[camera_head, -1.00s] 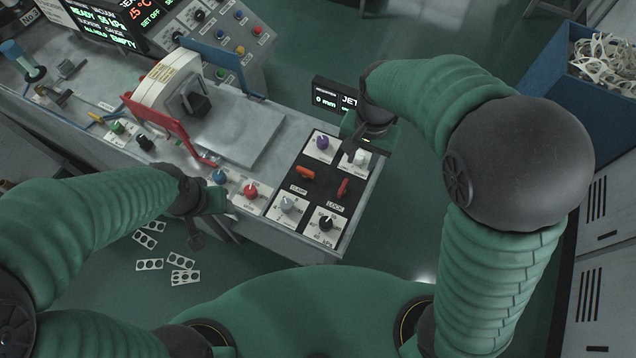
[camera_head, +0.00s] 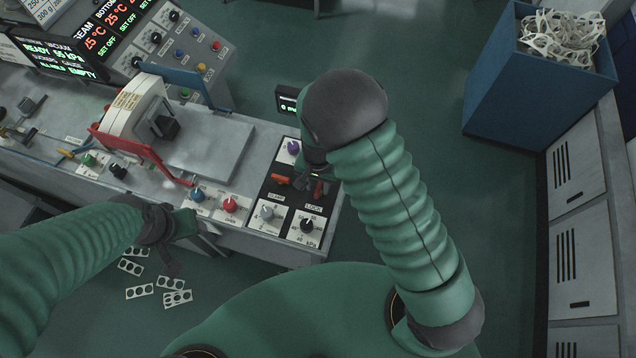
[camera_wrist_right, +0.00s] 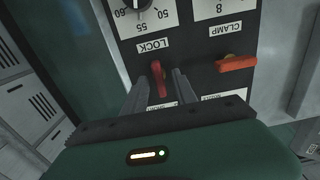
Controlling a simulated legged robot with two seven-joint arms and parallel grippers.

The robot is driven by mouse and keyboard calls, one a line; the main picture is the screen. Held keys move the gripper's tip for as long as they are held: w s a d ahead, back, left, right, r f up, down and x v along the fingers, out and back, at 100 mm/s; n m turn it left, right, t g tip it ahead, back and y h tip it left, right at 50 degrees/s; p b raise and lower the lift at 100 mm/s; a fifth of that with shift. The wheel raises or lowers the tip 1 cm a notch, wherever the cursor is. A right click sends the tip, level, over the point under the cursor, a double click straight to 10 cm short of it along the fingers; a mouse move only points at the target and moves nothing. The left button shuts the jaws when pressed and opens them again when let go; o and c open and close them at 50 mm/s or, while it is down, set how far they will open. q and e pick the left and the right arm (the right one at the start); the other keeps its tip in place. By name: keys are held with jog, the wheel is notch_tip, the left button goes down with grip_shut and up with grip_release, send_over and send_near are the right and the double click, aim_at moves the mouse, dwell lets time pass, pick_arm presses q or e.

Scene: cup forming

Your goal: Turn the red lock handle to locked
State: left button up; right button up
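The red lock handle (camera_wrist_right: 158,78) sits beside the LOCK label on the black control panel. In the right wrist view it points nearly along the fingers, slightly tilted. My right gripper (camera_wrist_right: 158,92) is open, with one finger on each side of the handle and gaps visible. In the head view the lock handle (camera_head: 319,189) is partly hidden by my right gripper (camera_head: 310,184). My left gripper (camera_head: 178,250) hangs near the bench's front edge, away from the panel; its finger opening is unclear.
The orange clamp handle (camera_wrist_right: 237,64) lies crosswise just right of the lock handle in the wrist view. Knobs surround both, including a black knob (camera_head: 307,226) and a purple knob (camera_head: 293,147). A blue bin (camera_head: 500,90) stands at the right, across open floor.

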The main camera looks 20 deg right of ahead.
jog(key=shift+w+f, duration=0.15)
jog(key=shift+f, duration=0.1)
jog(key=shift+d+r, duration=0.1)
grip_shut()
jog(key=shift+m, duration=0.5)
jog(key=m+p, duration=0.1)
jog(key=m, duration=0.2)
jog(key=shift+r+p, duration=0.1)
jog(key=shift+p, duration=0.25)
jog(key=m+p, duration=0.2)
jog(key=m, duration=0.3)
jog(key=m+p, duration=0.2)
jog(key=m, duration=0.2)
jog(key=shift+m, duration=0.4)
jog(key=shift+m+p, duration=0.8)
jog(key=shift+m, duration=1.2)
